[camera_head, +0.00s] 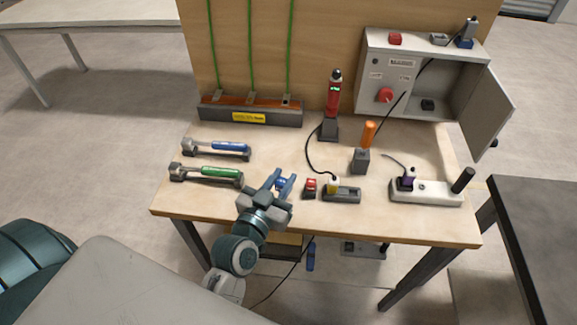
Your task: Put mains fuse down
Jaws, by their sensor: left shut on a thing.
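My left gripper (282,180) is over the front edge area of the workbench, its fingers pointing away from me. It is shut on a small blue piece (281,184), which I take to be the mains fuse. The fingers hide most of this piece, and I cannot tell whether it touches the bench top. The workbench (200,205) is pale wood. My right gripper is out of view.
A grey box (394,85) with an open door stands at back right.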

